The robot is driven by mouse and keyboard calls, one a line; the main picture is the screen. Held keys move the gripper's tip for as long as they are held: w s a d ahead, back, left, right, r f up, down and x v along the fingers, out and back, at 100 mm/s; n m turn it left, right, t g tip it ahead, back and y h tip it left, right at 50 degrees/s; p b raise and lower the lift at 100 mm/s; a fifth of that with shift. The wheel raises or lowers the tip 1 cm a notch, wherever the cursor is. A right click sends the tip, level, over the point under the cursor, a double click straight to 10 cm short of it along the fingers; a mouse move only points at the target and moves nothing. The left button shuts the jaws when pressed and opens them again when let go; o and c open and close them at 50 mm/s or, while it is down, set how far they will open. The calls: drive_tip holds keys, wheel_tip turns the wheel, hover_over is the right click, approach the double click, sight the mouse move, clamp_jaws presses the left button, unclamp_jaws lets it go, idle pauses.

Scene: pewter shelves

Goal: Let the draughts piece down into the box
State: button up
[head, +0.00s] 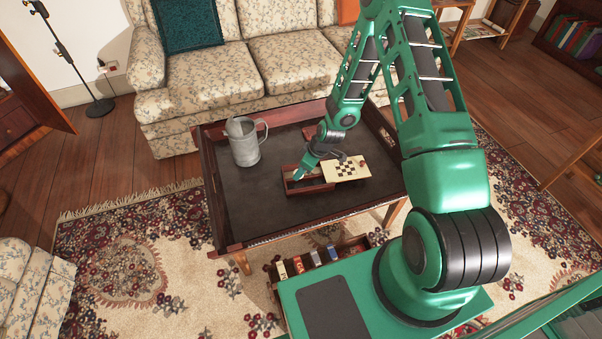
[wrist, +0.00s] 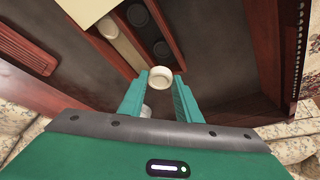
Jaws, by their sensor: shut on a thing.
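My gripper (wrist: 160,84) is shut on a pale round draughts piece (wrist: 160,77), which sits between the fingertips in the wrist view. In the head view my gripper (head: 299,175) is over the left part of the wooden box (head: 308,190), and the held piece cannot be made out. The box is open on that side, with a checkered board (head: 347,168) to its right. The wrist view shows the box's long compartments, with a pale piece (wrist: 107,27) and a dark piece (wrist: 137,14) inside. The held piece appears by the compartments' near end; its height is unclear.
The box stands on a dark tray table (head: 270,207) with raised wooden sides. A grey metal tankard (head: 245,150) stands to the box's left. A flowered sofa (head: 220,75) is behind the table. The table's front left is clear.

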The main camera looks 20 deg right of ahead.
drive_tip(key=shift+w+d+f, duration=0.15)
drive_tip(key=shift+w+f, duration=0.5)
drive_tip(key=shift+w, duration=0.4)
drive_tip(key=shift+w+d+f, duration=0.15)
drive_tip(key=shift+w+f, duration=0.55)
drive_tip(key=shift+w, duration=0.35)
drive_tip(key=shift+w+d+f, duration=0.15)
drive_tip(key=shift+w+f, duration=0.5)
drive_tip(key=shift+w, duration=0.4)
drive_tip(key=o, duration=1.1)
drive_tip(key=v, duration=1)
drive_tip(key=shift+s+d+r, duration=0.1)
drive_tip(key=shift+s+r, duration=0.05)
drive_tip(key=shift+r, duration=0.1)
